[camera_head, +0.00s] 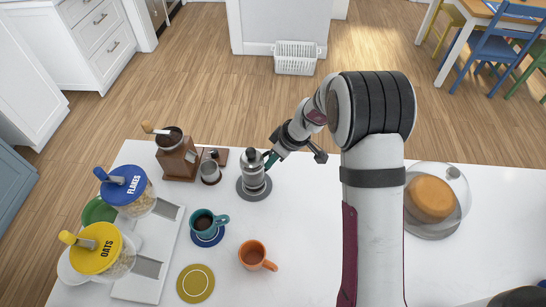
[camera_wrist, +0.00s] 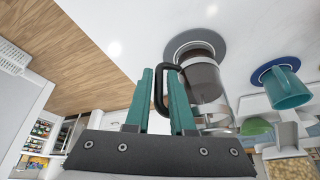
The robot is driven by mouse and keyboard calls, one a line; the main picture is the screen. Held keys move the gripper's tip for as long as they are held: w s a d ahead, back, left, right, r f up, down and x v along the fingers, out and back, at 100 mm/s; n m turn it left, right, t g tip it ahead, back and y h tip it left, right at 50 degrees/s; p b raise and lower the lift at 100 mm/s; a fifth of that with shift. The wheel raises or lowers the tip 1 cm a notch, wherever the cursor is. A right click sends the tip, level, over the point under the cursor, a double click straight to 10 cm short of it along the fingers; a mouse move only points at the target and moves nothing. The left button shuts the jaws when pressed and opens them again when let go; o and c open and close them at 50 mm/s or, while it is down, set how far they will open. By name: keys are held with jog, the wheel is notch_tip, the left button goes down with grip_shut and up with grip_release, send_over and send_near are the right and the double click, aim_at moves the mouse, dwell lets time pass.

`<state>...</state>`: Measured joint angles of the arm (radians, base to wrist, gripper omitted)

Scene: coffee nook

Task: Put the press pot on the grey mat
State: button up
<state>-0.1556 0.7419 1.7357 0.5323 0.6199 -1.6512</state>
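The press pot (camera_head: 253,172), a glass and silver cylinder with a dark lid, stands upright on the round grey mat (camera_head: 243,194). In the wrist view, the pot (camera_wrist: 205,80) appears inverted, with its base on the mat (camera_wrist: 221,49). My gripper (camera_head: 270,160) is at the pot's right side. In the wrist view, my gripper's teal fingers (camera_wrist: 160,75) are apart, on either side of the pot's black handle (camera_wrist: 158,95). A gap shows between the fingers, and they do not look closed on the handle. Part of the handle is hidden behind one finger.
A teal mug (camera_head: 204,223) on a blue coaster and an orange mug (camera_head: 253,254) stand nearer. Lidded jars (camera_head: 128,187) are at left; a glass dome (camera_head: 432,195) is at right.

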jog(key=shift+o, duration=1.2)
jog(key=v, duration=1.2)
jog(key=s+d+r+m, duration=0.2)
jog(key=s+m, duration=0.4)
jog(key=s, duration=0.4)
jog(key=s+d+r+m+g+h, duration=0.1)
jog(key=s+d+m, duration=0.1)
jog(key=s+m, duration=0.4)
jog(key=s+d+r+m+g+h, duration=0.1)
jog(key=s+m, duration=0.4)
jog(key=s, duration=0.9)
jog(key=shift+s+d+r+m, duration=0.35)
jog(key=shift+d+r+m, duration=0.05)
jog(key=shift+d+r, duration=0.45)
